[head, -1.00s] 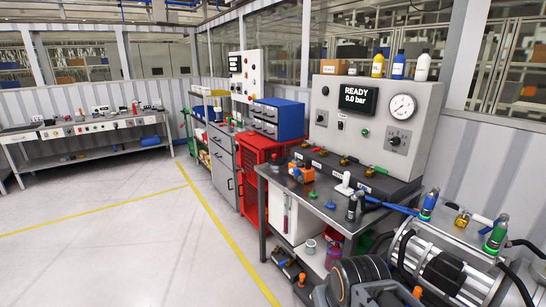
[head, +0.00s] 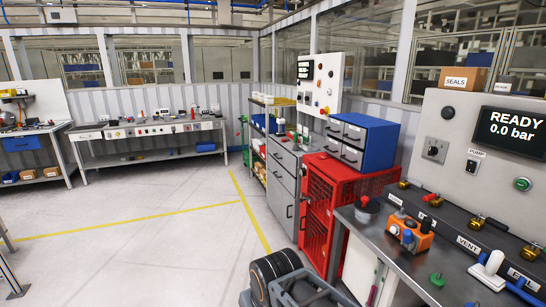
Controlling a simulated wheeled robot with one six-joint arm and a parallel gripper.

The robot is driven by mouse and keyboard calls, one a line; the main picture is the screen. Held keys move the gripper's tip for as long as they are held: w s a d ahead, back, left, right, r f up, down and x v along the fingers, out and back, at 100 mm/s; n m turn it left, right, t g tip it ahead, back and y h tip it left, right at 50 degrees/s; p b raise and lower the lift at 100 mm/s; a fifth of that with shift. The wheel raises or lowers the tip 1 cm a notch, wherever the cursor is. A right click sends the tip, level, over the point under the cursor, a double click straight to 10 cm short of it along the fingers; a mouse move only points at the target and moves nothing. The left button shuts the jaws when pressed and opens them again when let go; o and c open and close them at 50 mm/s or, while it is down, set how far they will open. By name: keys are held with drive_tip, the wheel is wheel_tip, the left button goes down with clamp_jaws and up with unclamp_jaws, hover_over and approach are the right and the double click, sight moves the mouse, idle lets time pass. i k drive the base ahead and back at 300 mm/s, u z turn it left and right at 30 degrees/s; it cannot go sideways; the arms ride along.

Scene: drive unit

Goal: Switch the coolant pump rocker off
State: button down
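A dark rocker switch (head: 472,167) under a label reading PUMP sits on the grey test-bench panel (head: 455,110) at the right. I cannot read the word coolant there, nor tell its on or off position. A white control cabinet (head: 327,92) with a small dark display and several small controls stands further back. Its labels are too small to read. Part of my own arm shows at the bottom edge, but my gripper's fingers are not visible.
A red cabinet (head: 318,205) with a blue drawer unit (head: 366,143) stands beside the steel bench (head: 398,262). A grey drawer cabinet (head: 283,185) is behind it. A long workbench (head: 95,153) stands at the back left. The floor with yellow lines is clear at left centre.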

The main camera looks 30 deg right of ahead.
sight(471, 165)
drive_tip(key=z, duration=0.15)
drive_tip(key=i, duration=1.35)
drive_tip(key=z, duration=1.4)
drive_tip(key=i, duration=0.85)
drive_tip(key=z, duration=0.95)
drive_tip(key=i, duration=0.2)
drive_tip(key=z, duration=0.25)
